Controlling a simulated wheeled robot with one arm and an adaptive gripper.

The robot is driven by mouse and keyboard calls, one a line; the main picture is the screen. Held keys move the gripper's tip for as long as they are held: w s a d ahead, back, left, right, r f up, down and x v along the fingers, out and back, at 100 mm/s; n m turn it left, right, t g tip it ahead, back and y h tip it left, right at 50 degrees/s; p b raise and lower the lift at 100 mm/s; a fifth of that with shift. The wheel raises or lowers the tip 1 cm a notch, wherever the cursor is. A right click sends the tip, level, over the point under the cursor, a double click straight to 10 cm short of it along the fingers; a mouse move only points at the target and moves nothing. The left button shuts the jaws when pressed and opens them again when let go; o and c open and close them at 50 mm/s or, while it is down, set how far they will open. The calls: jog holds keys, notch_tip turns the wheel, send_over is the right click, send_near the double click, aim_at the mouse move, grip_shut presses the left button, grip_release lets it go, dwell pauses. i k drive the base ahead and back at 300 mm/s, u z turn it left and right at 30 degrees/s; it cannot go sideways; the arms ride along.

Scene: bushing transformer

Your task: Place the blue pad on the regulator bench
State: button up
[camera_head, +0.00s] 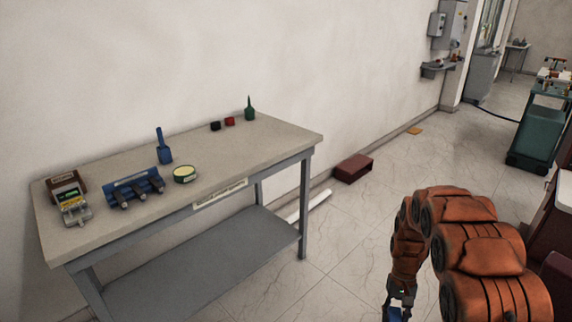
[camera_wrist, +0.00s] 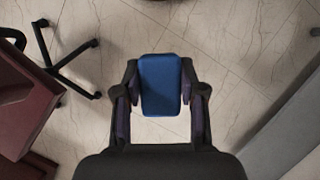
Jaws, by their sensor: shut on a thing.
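The blue pad (camera_wrist: 161,85) is held between the two fingers of my gripper (camera_wrist: 161,92) in the wrist view, over the tiled floor. The gripper is shut on its left and right sides. In the head view my gripper (camera_head: 398,300) is at the bottom edge, right of the bench and apart from it, and the pad is hard to make out there. The regulator bench (camera_head: 275,142) stands at the left against the wall, with a light top, a label on its front edge and a grey lower shelf.
On the bench are a meter (camera_head: 70,200), a blue tool holder (camera_head: 134,188), a blue bottle (camera_head: 164,148), a yellow-green tin (camera_head: 185,174), small black and red blocks and a green bottle (camera_head: 249,110). The bench's right and front top is clear. A dark red box (camera_head: 353,169) lies on the floor.

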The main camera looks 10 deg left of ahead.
aim_at(260, 141)
jog(key=u, duration=0.7)
jog(key=i, duration=1)
jog(key=u, duration=0.75)
